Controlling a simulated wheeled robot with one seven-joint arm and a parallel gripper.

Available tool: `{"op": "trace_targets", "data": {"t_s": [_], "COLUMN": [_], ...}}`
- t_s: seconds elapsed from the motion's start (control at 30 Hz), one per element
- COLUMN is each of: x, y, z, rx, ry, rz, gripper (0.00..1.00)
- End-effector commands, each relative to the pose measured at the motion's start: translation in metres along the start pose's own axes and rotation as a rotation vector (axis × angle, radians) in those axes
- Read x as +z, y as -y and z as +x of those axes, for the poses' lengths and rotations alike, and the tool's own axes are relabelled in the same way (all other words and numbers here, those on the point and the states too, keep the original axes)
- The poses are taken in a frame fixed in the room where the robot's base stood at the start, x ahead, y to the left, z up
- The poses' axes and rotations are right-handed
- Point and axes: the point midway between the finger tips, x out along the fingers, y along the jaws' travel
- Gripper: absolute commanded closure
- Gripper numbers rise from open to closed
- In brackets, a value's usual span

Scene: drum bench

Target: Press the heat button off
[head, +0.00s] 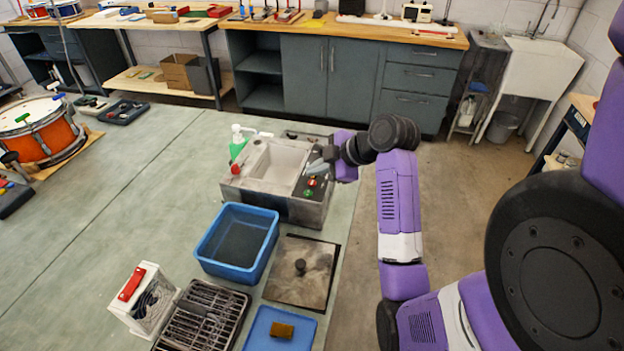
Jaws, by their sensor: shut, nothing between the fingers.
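A grey basin unit (234,190) stands on the bench, with a control panel on its right side. The panel carries a red button (312,182) and a green button (309,193), with small dark parts around them. Any labels are too small to read, so I cannot tell which is the heat button or whether it is lit. My gripper (320,166) is shut and empty, just above the far end of the panel by the basin's right rim. My wrist hides part of that corner. I cannot tell whether the fingertips touch the panel.
A green and white bottle (237,143) stands at the basin's back left. In front are a blue tub (207,250), a square plate with a knob (300,266), a dark rack (200,316), a white box (142,300) and a blue tray (262,335). The benchtop's left is mostly clear.

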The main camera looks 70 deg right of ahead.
Motion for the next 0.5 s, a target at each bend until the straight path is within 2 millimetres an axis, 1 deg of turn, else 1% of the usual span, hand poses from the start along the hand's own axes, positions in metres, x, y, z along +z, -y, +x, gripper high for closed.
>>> {"op": "trace_targets", "data": {"t_s": [0.03, 0.1, 0.5], "x": [-0.005, -0.009, -0.026], "y": [-0.005, -0.008, -0.026], "z": [-0.007, -0.011, -0.035], "rx": [0.000, 0.000, 0.000], "ry": [0.000, 0.000, 0.000], "rz": [0.000, 0.000, 0.000], "gripper": [1.00, 1.00, 1.00]}}
